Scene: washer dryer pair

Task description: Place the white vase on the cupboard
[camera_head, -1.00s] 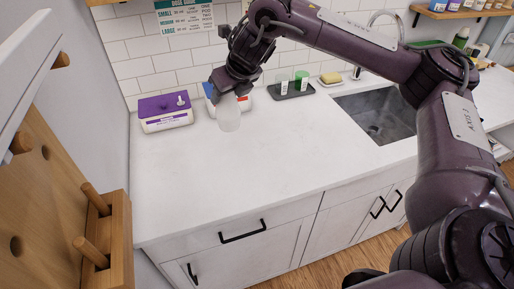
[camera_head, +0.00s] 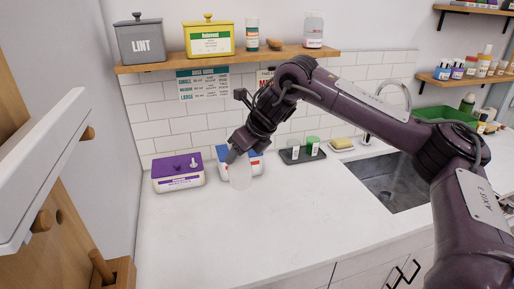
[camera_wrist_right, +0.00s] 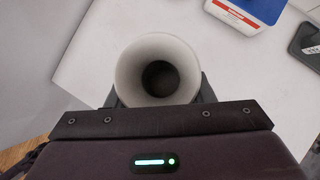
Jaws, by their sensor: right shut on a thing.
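The white vase (camera_head: 240,174) hangs from my right gripper (camera_head: 236,157) over the back left of the white counter. In the right wrist view its round open mouth and dark inside (camera_wrist_right: 158,72) face the camera, between the two fingers. My right gripper is shut on it. The vase looks upright; whether its base touches the counter is hard to tell. The white base cupboards (camera_head: 375,270) under the counter show only partly at the bottom. My left gripper is not in the head view.
A purple-lidded box (camera_head: 178,172) and a blue-and-white box (camera_head: 256,164) stand near the vase. A dark tray with cups (camera_head: 302,154) and a sink (camera_head: 395,183) lie to the right. A wooden shelf (camera_head: 230,59) holds tins above. The front counter (camera_head: 225,235) is clear.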

